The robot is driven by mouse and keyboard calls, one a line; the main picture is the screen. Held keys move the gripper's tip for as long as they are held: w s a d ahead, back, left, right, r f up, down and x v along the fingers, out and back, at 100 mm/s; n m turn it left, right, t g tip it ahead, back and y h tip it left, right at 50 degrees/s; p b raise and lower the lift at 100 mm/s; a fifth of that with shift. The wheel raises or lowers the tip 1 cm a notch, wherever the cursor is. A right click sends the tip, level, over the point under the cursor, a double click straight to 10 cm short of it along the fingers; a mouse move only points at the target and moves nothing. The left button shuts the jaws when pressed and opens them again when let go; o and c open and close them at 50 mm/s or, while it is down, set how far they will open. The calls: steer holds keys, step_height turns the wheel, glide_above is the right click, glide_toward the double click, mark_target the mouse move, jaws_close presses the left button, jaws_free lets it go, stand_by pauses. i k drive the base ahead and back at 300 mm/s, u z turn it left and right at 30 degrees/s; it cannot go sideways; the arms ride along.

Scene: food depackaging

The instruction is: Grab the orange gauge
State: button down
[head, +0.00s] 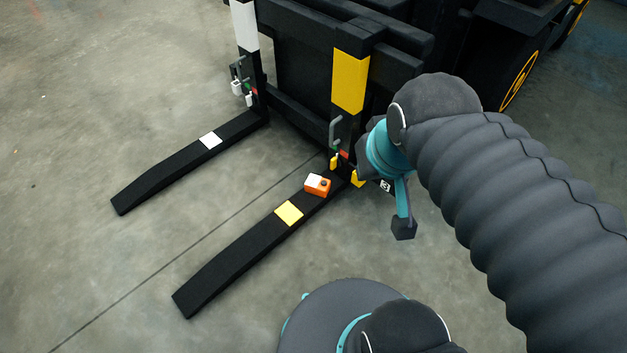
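Nothing covers the gauge.
A black forklift carriage (300,60) stands behind, with a white-marked upright (244,25) and a yellow-marked upright (350,80). Small hooks and yellow tabs (334,162) hang near the right fork's root. The left fork (165,175) has a white square. The concrete floor between forks is clear.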

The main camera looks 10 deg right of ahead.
mark_target(312, 185)
steer(key=z, duration=1.95)
steer(key=i, duration=1.3)
steer(key=u, duration=4.1)
